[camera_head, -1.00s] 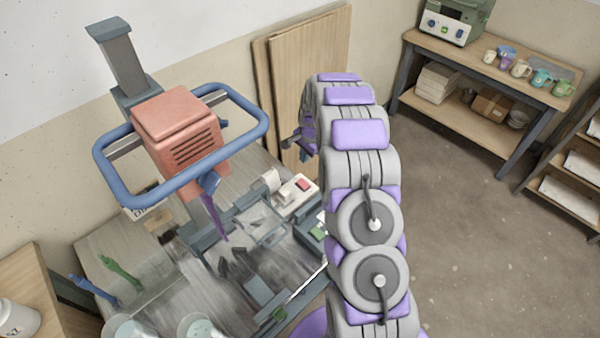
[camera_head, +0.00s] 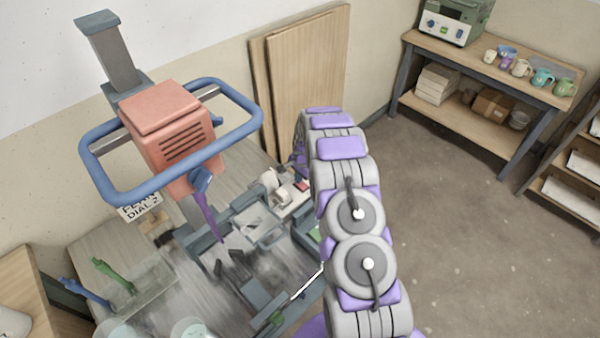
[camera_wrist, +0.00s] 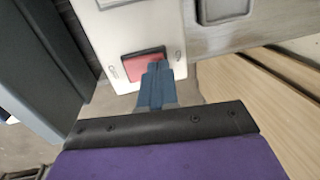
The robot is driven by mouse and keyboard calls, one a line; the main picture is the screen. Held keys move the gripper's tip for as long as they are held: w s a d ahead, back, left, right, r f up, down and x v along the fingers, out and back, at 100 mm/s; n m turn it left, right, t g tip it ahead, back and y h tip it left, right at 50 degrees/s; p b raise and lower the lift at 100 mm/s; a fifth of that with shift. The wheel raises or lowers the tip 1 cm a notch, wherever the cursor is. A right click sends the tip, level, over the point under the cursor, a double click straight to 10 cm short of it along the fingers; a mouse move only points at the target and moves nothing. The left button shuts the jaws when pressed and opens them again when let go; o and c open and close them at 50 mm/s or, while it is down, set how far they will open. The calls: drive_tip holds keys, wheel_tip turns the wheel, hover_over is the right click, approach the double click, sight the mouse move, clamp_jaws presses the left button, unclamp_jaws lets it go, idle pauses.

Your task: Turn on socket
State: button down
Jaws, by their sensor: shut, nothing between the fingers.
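The socket (camera_wrist: 118,45) is a white panel in the wrist view, with a red rocker switch (camera_wrist: 140,64) near its lower edge. In the head view the socket (camera_head: 286,192) lies on the bench beside my arm, with its red switch (camera_head: 302,186) at the right end. My gripper (camera_wrist: 157,68) is shut and empty. Its blue-grey fingertips overlap the right part of the red switch in the wrist view. I cannot tell whether they touch it. In the head view my gripper is hidden or too small to make out beside my arm.
A red mixer head (camera_head: 167,130) with a blue ring handle (camera_head: 110,188) stands over the bench left of my arm. Wooden boards (camera_head: 305,80) lean on the wall behind. A shelf table (camera_head: 480,68) with mugs stands at the back right. The floor (camera_head: 450,230) to the right is clear.

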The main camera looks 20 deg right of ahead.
drive_tip(key=shift+s+d, duration=0.1)
idle(0.3)
drive_tip(key=shift+s+d+r, duration=0.1)
drive_tip(key=shift+s+r, duration=0.1)
drive_tip(key=shift+s, duration=0.1)
drive_tip(key=shift+s+d, duration=0.1)
drive_tip(key=shift+s, duration=0.2)
